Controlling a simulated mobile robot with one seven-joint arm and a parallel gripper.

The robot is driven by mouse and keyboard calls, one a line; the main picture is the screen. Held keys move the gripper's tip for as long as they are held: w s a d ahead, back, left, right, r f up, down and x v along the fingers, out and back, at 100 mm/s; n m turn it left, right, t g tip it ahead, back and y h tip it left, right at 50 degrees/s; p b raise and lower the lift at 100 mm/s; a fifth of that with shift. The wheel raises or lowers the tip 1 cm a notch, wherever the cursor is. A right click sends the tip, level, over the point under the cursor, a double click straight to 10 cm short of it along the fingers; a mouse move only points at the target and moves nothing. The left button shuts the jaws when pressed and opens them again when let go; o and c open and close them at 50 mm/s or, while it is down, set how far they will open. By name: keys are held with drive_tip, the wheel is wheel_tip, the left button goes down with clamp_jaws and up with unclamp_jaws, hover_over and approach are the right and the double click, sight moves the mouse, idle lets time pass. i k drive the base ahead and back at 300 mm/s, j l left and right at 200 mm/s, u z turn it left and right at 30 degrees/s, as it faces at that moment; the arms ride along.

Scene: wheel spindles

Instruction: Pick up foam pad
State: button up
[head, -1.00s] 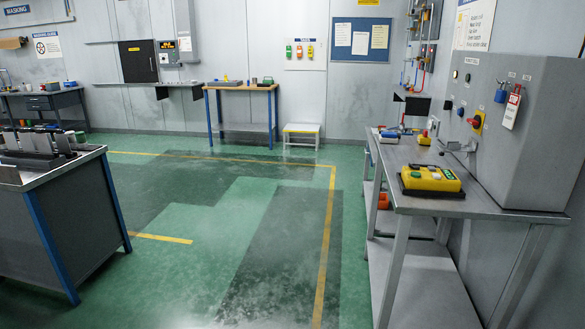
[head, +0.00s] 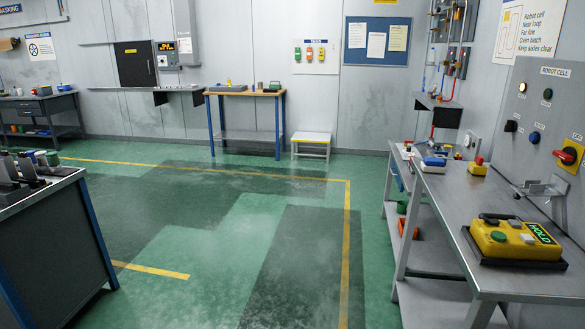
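No foam pad can be made out for sure in the head view. A small blue and white block (head: 433,164) lies at the far part of the right metal bench (head: 447,212); I cannot tell whether it is a pad. Small items, too small to name, stand on the wooden-topped table (head: 247,93) at the back wall. My gripper is not in view.
A yellow control box (head: 512,240) and a yellow box with a red button (head: 478,167) sit on the right bench. A dark bench (head: 56,250) with upright parts stands at left. A low white step (head: 311,140) is by the back wall. The green floor (head: 230,240) between is clear.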

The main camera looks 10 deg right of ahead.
sight(429, 165)
drive_tip(key=i+u, duration=0.1)
drive_tip(key=i, duration=1.15)
drive_tip(key=i+z, duration=0.3)
drive_tip(key=i, duration=0.25)
drive_tip(key=i+j+z, duration=0.15)
drive_tip(key=i+z, duration=0.15)
drive_tip(key=i, duration=0.25)
drive_tip(key=i+z, duration=0.4)
drive_tip(key=i+j+z, duration=0.1)
drive_tip(key=i+z, duration=0.25)
drive_tip(key=i, duration=0.25)
